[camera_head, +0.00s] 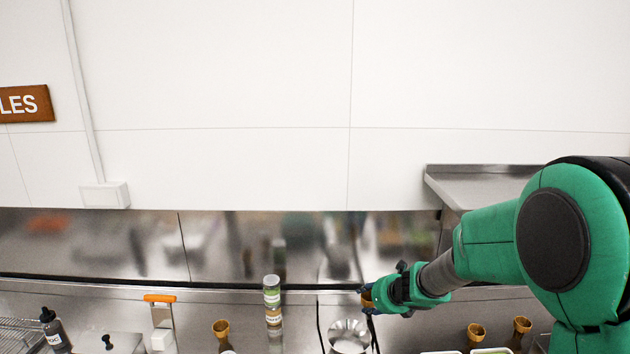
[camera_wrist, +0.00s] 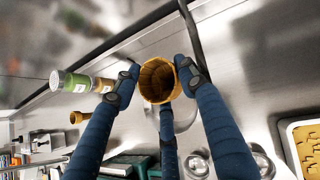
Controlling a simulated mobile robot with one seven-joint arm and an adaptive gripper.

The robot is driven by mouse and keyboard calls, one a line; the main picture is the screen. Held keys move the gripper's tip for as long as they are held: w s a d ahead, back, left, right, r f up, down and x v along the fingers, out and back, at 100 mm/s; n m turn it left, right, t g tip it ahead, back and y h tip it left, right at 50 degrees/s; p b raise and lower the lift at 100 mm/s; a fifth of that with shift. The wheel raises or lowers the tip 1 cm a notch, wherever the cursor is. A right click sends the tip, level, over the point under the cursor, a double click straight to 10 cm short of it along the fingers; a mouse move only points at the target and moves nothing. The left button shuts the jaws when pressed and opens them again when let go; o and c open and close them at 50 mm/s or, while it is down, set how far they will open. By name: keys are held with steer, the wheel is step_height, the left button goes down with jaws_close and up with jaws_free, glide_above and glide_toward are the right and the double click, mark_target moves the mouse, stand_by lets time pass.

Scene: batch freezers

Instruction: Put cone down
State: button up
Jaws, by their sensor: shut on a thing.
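The cone (camera_wrist: 158,82) is brown and cup-shaped, with its round open mouth facing the wrist camera. My gripper (camera_wrist: 157,75) is shut on it, with dark blue fingers on its left and right sides and another below. In the head view my gripper (camera_head: 370,296) is at the end of the green arm, above the back of the counter. Only a small brown part of the cone (camera_head: 366,295) shows there. I cannot tell how far the cone is above the surface.
A metal bowl (camera_head: 350,336) is just below my gripper. Stacked green-and-brown jars (camera_head: 272,301) stand to its left. Other cones stand at left (camera_head: 221,330) and right (camera_head: 476,332). An orange-handled tool (camera_head: 160,299) is farther left. A tray with chunky contents (camera_wrist: 284,130) is at right in the wrist view.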

steer(key=shift+m, duration=0.3)
steer(key=d, duration=0.1)
steer(key=s+d+f, duration=0.1)
steer(key=s+d, duration=0.1)
steer(key=d, duration=0.1)
steer(key=shift+d+f, duration=0.1)
steer(key=shift+f, duration=0.1)
steer(key=shift+s+h, duration=0.25)
steer(key=shift+h, duration=0.05)
steer(key=s+f+m+h, duration=0.2)
steer(key=s+f+m, duration=0.1)
steer(key=s+f, duration=0.3)
steer(key=shift+f+t, duration=0.25)
steer(key=shift+t, duration=0.05)
stand_by(0.6)
steer(key=shift+s, duration=0.1)
steer(key=shift+r, duration=0.15)
stand_by(0.6)
